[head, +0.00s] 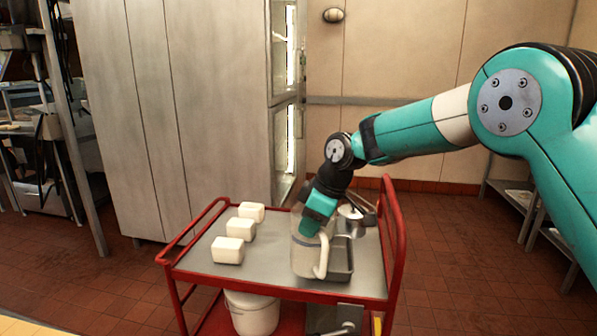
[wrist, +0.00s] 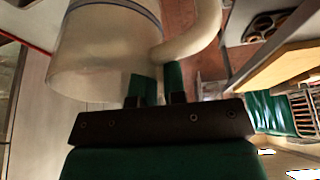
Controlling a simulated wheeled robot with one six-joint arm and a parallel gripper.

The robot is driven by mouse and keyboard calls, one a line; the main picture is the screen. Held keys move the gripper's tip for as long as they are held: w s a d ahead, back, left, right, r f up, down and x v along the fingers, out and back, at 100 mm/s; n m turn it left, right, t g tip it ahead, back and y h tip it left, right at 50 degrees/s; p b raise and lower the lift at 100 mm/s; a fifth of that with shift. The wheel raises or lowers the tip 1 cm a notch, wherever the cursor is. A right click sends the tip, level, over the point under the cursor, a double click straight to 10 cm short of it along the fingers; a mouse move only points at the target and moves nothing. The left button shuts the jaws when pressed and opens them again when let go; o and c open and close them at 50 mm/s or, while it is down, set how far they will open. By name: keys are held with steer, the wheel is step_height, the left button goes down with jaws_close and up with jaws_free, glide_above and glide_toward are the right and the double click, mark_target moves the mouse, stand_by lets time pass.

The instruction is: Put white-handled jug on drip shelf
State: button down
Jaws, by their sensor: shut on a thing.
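The white-handled jug (head: 303,262) is a clear, pale jug over the right half of the cart top in the head view. Its thick white handle (head: 322,258) faces the front right. My gripper (head: 312,230) comes down on it from above and is shut on the handle near its join to the body. In the wrist view my gripper (wrist: 157,86) has its green fingertips at the handle (wrist: 197,38), beside the jug's body (wrist: 100,55). I cannot tell whether the jug rests on the cart or hangs just above it. I cannot pick out the drip shelf.
A red-framed cart (head: 208,262) carries several things. Three white blocks (head: 228,250) stand in a row on its left. A grey metal pan (head: 341,262) lies right beside the jug, with a metal vessel (head: 357,218) behind. A white bucket (head: 252,312) stands below.

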steer(key=s+d+f+m+t+h, duration=0.1)
steer(key=s+d+f+m+t, duration=0.1)
steer(key=d+f+m, duration=0.45)
steer(key=s+d+f+m+t+h, duration=0.1)
steer(key=s+d+f+m+h, duration=0.2)
steer(key=d+f, duration=0.7)
steer(key=s+d+f+m, duration=0.5)
steer(key=s+d+f, duration=0.2)
steer(key=s+d, duration=0.3)
steer(key=shift+s+d+m+t, duration=0.3)
steer(key=shift+s+d+m, duration=0.1)
steer(key=shift+s, duration=0.35)
